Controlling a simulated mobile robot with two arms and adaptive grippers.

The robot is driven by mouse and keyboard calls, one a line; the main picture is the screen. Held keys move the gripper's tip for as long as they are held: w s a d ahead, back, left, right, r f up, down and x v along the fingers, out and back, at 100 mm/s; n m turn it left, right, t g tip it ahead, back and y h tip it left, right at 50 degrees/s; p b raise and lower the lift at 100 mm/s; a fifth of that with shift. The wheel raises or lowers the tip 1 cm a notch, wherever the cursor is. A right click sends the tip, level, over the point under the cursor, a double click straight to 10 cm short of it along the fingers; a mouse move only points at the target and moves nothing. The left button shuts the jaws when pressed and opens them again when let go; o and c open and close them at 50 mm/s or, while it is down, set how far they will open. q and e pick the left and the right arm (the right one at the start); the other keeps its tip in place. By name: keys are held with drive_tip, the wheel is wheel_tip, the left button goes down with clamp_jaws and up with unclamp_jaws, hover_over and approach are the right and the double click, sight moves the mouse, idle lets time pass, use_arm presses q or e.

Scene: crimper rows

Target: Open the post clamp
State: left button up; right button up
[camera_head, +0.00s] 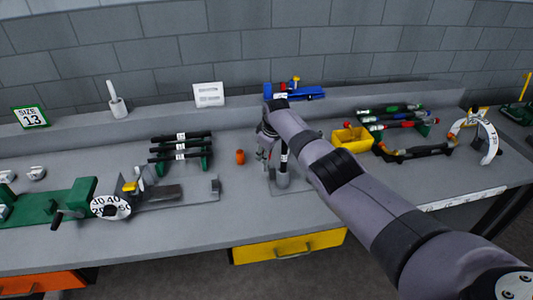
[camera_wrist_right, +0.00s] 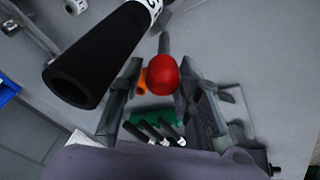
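The post clamp stands on the bench in the middle of the head view, on a grey post (camera_head: 283,179) with a flat base. A dark tube with a white band (camera_head: 284,153) stands at its top, partly hidden by my right arm. My right gripper (camera_head: 264,154) points down just left of the post. In the right wrist view a red ball knob (camera_wrist_right: 162,75) shows between the two spread fingers (camera_wrist_right: 162,95). I cannot tell whether they touch it. A black tube end with a white label (camera_wrist_right: 98,58) passes close beside the left finger. My left gripper is not in view.
An orange cylinder (camera_head: 240,157) stands left of the post. A green rack (camera_head: 206,161) holds black-handled tools farther left. A yellow bin (camera_head: 352,139) and a second rack of tools are to the right. A dial (camera_head: 110,207) and green machine stand at front left.

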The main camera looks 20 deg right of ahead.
drive_tip(key=shift+o, duration=1.3)
drive_tip(key=shift+f, duration=0.1)
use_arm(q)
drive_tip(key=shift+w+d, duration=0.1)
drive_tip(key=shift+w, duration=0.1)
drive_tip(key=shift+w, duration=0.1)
use_arm(e)
drive_tip(key=v, duration=1.2)
